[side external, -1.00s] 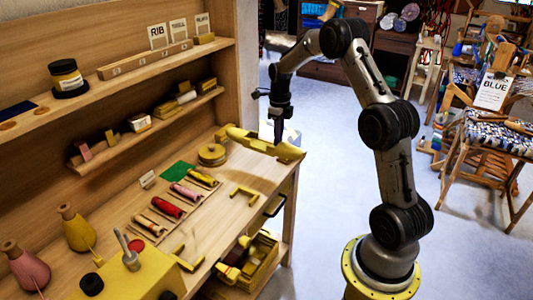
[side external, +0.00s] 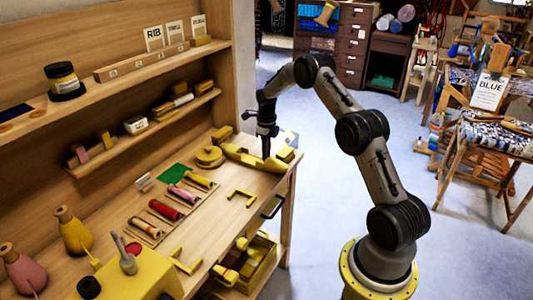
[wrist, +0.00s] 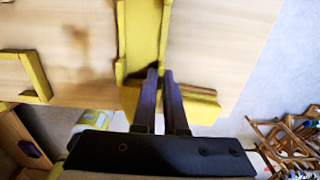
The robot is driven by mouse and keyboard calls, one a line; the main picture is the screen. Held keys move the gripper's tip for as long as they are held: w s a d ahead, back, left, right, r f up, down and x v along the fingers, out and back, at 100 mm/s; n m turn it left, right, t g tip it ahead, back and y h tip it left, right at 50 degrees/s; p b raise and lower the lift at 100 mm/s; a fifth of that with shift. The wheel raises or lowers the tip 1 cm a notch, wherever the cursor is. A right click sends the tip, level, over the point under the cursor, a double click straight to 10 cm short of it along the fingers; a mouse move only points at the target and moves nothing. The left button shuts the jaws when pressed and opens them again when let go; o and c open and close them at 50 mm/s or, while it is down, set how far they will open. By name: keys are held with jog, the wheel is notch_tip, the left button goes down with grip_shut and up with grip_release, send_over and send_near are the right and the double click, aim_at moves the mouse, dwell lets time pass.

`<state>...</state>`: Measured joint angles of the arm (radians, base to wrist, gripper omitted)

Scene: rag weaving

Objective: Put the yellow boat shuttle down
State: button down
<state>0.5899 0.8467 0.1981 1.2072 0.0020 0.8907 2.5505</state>
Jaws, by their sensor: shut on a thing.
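The yellow boat shuttle (side external: 238,155) is at the far right end of the wooden bench, low over or on its top. I cannot tell whether it touches. My gripper (side external: 266,156) points down and is shut on it near the bench edge. In the wrist view, my gripper (wrist: 161,76) has its dark fingers close together over the long yellow body of the shuttle (wrist: 142,35). The fingers hide part of the grip. A yellow block-like piece (wrist: 200,106) shows right of the fingers near the bench edge.
A round yellow stack (side external: 209,157) stands just left of the shuttle. Colored bobbins (side external: 182,193) lie in a row. Shelves rise behind.

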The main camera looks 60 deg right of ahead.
jog(key=shift+f, duration=0.1)
jog(key=c, duration=1)
grip_release()
